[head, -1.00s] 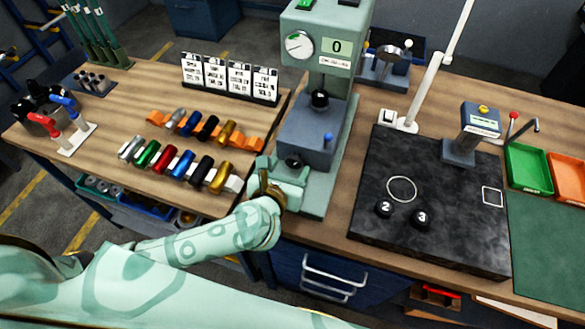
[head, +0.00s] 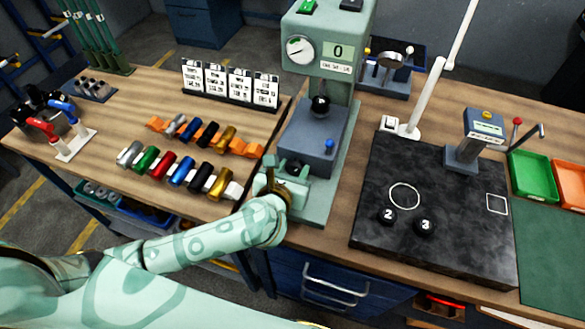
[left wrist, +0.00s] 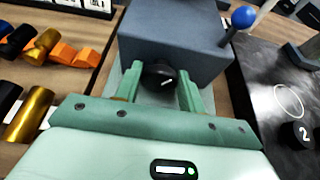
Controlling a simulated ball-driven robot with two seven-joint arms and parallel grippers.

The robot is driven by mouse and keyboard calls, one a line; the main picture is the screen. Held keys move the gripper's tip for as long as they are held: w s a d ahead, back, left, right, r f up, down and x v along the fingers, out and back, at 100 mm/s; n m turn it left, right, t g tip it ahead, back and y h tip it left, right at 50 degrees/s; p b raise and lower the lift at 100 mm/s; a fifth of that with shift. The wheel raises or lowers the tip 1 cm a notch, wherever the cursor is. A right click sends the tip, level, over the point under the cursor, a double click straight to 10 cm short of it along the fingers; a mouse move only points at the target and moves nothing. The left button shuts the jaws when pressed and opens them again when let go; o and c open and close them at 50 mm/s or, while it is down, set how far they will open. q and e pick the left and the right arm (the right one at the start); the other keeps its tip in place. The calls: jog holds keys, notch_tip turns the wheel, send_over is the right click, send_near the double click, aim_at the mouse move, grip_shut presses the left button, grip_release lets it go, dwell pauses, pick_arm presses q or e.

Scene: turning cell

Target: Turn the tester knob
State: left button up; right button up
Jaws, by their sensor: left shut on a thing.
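The tester (head: 302,25) is a pale green press with a dial and a display reading 0. Its dark blue-grey lower housing (head: 316,125) carries a blue ball lever. The tester knob (left wrist: 158,74), black with a white mark, is on the front face of this housing; in the head view the knob (head: 294,165) is partly hidden by my gripper. My left gripper (head: 288,171) is at the front of the tester. In the left wrist view its two green fingers (left wrist: 160,80) stand on either side of the knob, shut on it. My right gripper is not in view.
Coloured cylinders (head: 182,170) in rows and several label cards (head: 230,83) are to the left. A black granite plate (head: 440,225) with numbered black knobs and a gauge stand is to the right. Green (head: 532,176) and orange trays lie beyond it. A drawer (head: 335,290) is below.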

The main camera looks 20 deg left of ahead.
pick_arm(q)
jog(key=shift+d+r+m+y+p, duration=0.15)
jog(key=shift+m+y+p, duration=0.15)
jog(key=shift+m+p, duration=0.3)
jog(key=shift+m+y+p, duration=0.5)
jog(key=shift+m+p, duration=0.2)
jog(key=shift+p, duration=0.25)
jog(key=shift+d+f+m+t+y+p, duration=0.15)
jog(key=shift+m+y+p, duration=0.1)
jog(key=shift+m+y, duration=0.15)
jog(key=shift+f+m+t+y+p, duration=0.1)
jog(key=shift+m+t+y+p, duration=0.05)
jog(key=shift+m+y+p, duration=0.2)
jog(key=shift+d+f+m+y, duration=0.1)
jog(key=shift+m+y, duration=0.35)
jog(key=shift+m, duration=0.7)
jog(key=o, duration=0.9)
jog(key=shift+o, duration=0.2)
